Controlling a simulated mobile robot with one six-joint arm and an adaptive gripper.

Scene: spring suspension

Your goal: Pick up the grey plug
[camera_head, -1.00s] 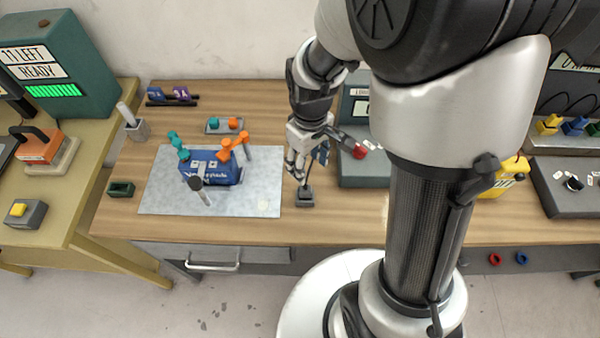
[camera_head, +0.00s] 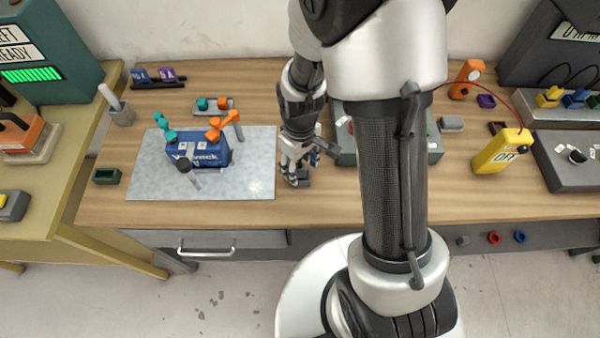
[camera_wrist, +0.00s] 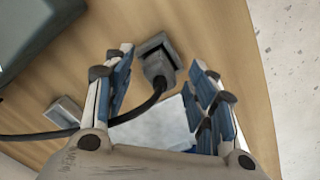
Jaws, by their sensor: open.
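The grey plug (camera_wrist: 157,68) with a thick black cable sits in a square grey holder (camera_wrist: 160,44) on the wooden bench. In the wrist view my gripper (camera_wrist: 161,62) is open, with one blue-padded finger on each side of the plug. I cannot tell whether either finger touches it. In the head view my gripper (camera_head: 294,180) is low over the bench, right of the grey mat. The holder (camera_head: 304,178) shows only partly there, and the gripper hides the plug.
The grey mat (camera_head: 255,185) carries a blue box (camera_head: 205,150) with teal and orange fittings. A grey-green device (camera_head: 436,150) stands right of my gripper, partly behind my arm. The bench's front strip (camera_head: 240,213) is clear.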

